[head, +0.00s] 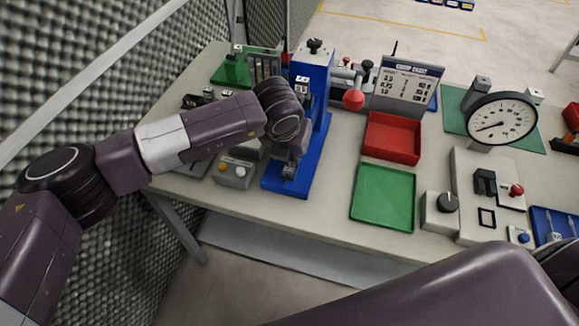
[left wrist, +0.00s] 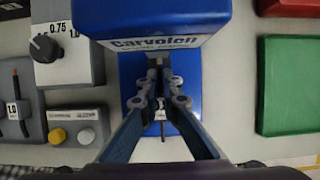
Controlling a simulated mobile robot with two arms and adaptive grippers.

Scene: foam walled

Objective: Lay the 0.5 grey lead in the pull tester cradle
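My left gripper (head: 289,168) is low at the front of the blue press (head: 312,75). In the left wrist view its two fingers (left wrist: 160,80) come nearly together in front of the press (left wrist: 150,18). A thin dark lead with a small pale tag (left wrist: 160,112) shows between the fingers, which look shut on it. Its far end is hidden, and I cannot read its size. The pull tester (head: 465,190) stands at the right, with a round dial (head: 501,120), a black block (head: 485,182) and a red knob. My right gripper is out of view.
A red tray (head: 392,138) and a green tray (head: 383,197), both empty, lie between press and tester. A grey box with yellow and white buttons (head: 235,173) stands left of the press. A lead tagged 1.0 (left wrist: 15,105) lies left. My right arm crosses the front.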

